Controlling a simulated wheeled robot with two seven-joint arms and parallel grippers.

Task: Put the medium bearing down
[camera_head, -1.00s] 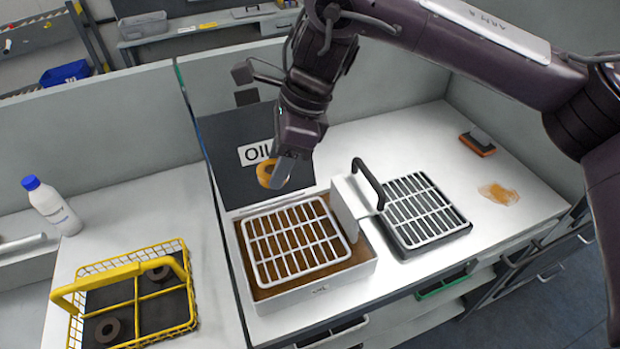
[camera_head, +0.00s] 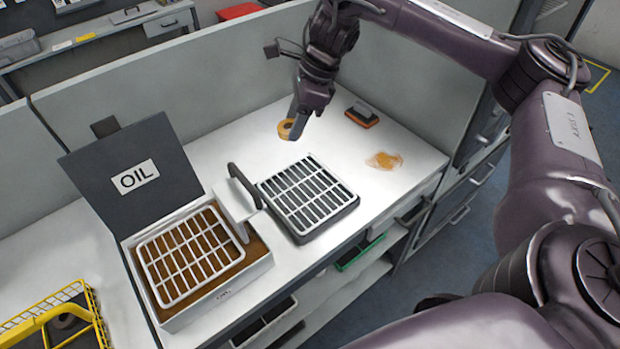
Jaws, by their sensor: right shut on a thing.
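The medium bearing (camera_head: 285,129) is a small golden-brown ring. My right gripper (camera_head: 296,122) is shut on it and holds it in the air, over the bench behind the dark tray with the white grid rack (camera_head: 309,196). Part of the ring is hidden behind the finger. My left gripper is not in view.
An open box marked OIL (camera_head: 205,291) holds brown oil and a white grid rack. A black handle (camera_head: 244,186) stands between it and the tray. A brush (camera_head: 362,114) and an oily smear (camera_head: 384,160) lie at right. A yellow basket (camera_head: 62,317) is at lower left.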

